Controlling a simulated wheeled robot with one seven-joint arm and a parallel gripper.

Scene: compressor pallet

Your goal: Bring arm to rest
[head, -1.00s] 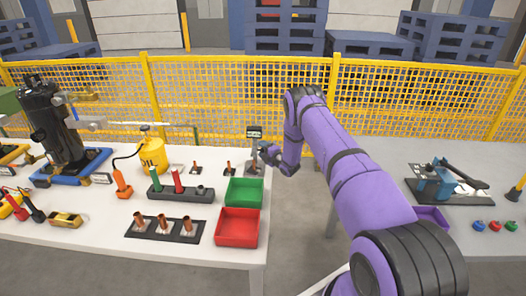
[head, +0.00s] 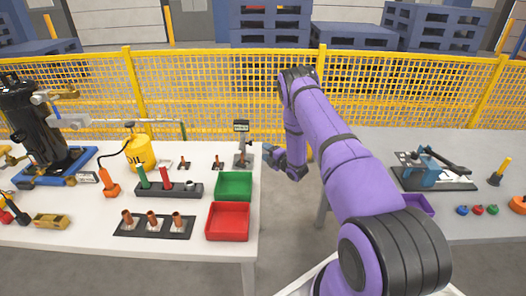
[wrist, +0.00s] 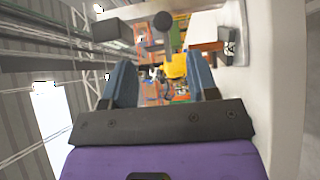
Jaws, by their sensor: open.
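My purple arm reaches forward over the gap between two white tables in the head view. My gripper (head: 272,154) is at the right edge of the left table, just right of a small stand with a display (head: 241,140) and above the level of the green tray. In the wrist view my gripper (wrist: 165,85) shows two blue-grey fingers spread apart with nothing held between them. Beyond the fingers the tabletop things look small and blurred, with the yellow oil can (wrist: 176,68) among them.
A green tray (head: 234,186) and a red tray (head: 228,222) stand at the left table's right edge. A black compressor (head: 35,125) is at far left. A blue vise-like tool (head: 424,172) lies on the right table. A yellow mesh fence (head: 210,95) runs behind.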

